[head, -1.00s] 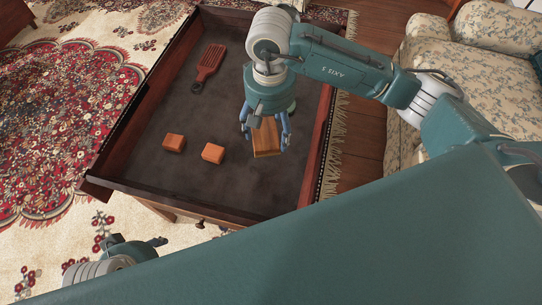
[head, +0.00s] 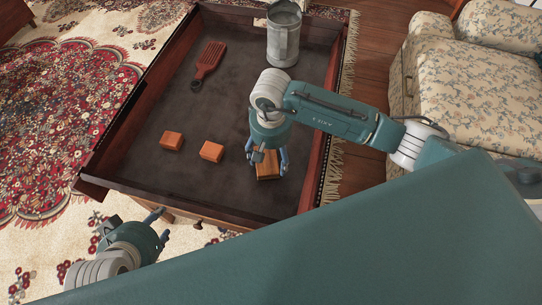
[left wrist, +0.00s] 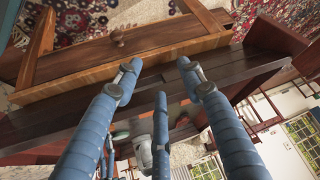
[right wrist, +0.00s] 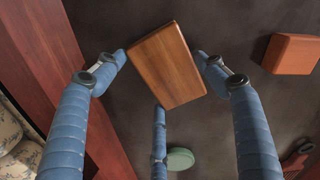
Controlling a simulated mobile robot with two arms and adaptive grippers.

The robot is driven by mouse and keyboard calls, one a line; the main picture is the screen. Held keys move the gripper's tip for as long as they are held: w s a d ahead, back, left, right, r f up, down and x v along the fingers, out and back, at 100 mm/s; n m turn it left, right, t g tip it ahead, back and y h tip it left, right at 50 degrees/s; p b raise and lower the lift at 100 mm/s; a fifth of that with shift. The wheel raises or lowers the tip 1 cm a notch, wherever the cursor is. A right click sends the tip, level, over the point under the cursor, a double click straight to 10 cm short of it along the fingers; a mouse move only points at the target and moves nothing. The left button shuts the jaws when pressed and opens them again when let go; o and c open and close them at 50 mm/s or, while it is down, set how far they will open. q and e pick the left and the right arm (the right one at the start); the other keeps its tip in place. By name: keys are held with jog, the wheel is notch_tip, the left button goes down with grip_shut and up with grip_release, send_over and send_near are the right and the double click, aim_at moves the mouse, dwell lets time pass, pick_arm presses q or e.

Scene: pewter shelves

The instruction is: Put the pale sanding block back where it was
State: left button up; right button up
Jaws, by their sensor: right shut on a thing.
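A lighter brown wooden block (head: 267,165), which I take for the pale sanding block, is between the fingers of my right gripper (head: 267,160), over the near right part of the drawer. In the right wrist view the block (right wrist: 167,65) lies tilted between the fingertips (right wrist: 162,68). I cannot tell whether its underside touches the drawer floor. My left gripper (head: 160,226) is open and empty outside the drawer's near left corner; its spread fingers also show in the left wrist view (left wrist: 158,75).
A green round thing (right wrist: 180,158) shows in the right wrist view. Middle floor is clear.

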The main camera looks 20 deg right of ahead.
aim_at(271, 158)
pick_arm(q)
jog(key=shift+w+d+r, duration=0.15)
jog(key=shift+w+r, duration=0.1)
jog(key=shift+w, duration=0.2)
pick_arm(e)
jog(key=shift+f, duration=0.1)
jog(key=o, duration=1)
pick_arm(q)
jog(key=shift+w+d+r+t, duration=0.1)
jog(key=shift+w+r+t, duration=0.15)
jog(key=shift+w+t, duration=0.15)
jog(key=shift+s, duration=0.1)
pick_arm(e)
notch_tip(271, 158, up, 5)
jog(key=shift+f+p, duration=0.1)
jog(key=shift+p, duration=0.5)
pick_arm(q)
jog(key=s+a+f+g+p, duration=0.1)
jog(key=s+g, duration=0.3)
jog(key=s, duration=0.4)
jog(key=shift+s+a+f+y, duration=0.25)
jog(key=shift+a+f+y, duration=0.2)
jog(key=shift+a, duration=0.35)
pick_arm(e)
jog(key=shift+r, duration=3.75)
